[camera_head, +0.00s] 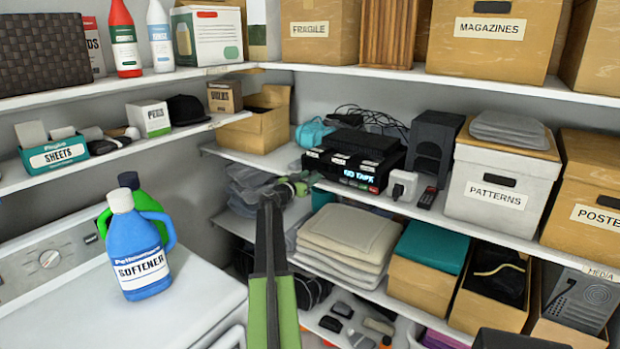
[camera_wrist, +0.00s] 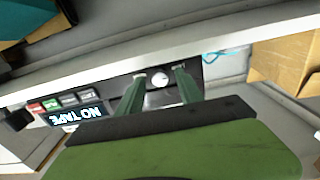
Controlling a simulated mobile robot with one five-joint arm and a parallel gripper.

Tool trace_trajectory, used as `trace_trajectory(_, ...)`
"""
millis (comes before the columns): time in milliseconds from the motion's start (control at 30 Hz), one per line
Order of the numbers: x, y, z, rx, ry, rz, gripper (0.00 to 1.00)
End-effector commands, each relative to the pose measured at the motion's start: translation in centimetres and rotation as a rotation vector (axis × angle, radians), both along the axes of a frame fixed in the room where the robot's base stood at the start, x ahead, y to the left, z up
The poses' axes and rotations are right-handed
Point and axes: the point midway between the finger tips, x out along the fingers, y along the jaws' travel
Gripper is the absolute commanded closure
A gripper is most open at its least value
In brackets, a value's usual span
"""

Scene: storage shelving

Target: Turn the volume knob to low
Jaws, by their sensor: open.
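A black tape deck (camera_head: 345,160) stands on the middle shelf, its lit display (camera_head: 358,175) reading "NO TAPE". In the wrist view the display (camera_wrist: 82,115) appears upside down, beside coloured buttons (camera_wrist: 52,104). The round, silvery volume knob (camera_wrist: 160,79) shows on the deck's front in the wrist view. My gripper (camera_wrist: 160,74) is open, one finger on each side of the knob; I cannot tell whether either touches it. In the head view my gripper (camera_head: 291,188) is at the deck's left front end and the knob is hidden.
A white plug adapter (camera_head: 403,185) and a remote (camera_head: 427,198) lie right of the deck. A dark speaker (camera_head: 433,145) stands behind them. A cardboard box (camera_wrist: 284,62) is near my gripper in the wrist view. Softener (camera_head: 137,255) stands on the washer at left.

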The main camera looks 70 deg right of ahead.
Motion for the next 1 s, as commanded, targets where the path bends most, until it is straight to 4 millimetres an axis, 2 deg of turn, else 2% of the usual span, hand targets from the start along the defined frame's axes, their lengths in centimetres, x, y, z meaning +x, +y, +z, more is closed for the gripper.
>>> trace_trajectory(133,0.00,0.04,0.00,0.000,0.000,0.000,0.58)
trace_trajectory(467,-0.01,0.05,0.00,0.000,0.000,0.000,1.00)
trace_trajectory(667,0.00,0.06,0.00,0.001,0.005,0.000,1.00)
trace_trajectory(1000,-0.02,0.08,0.00,0.067,0.253,-0.001,1.00)
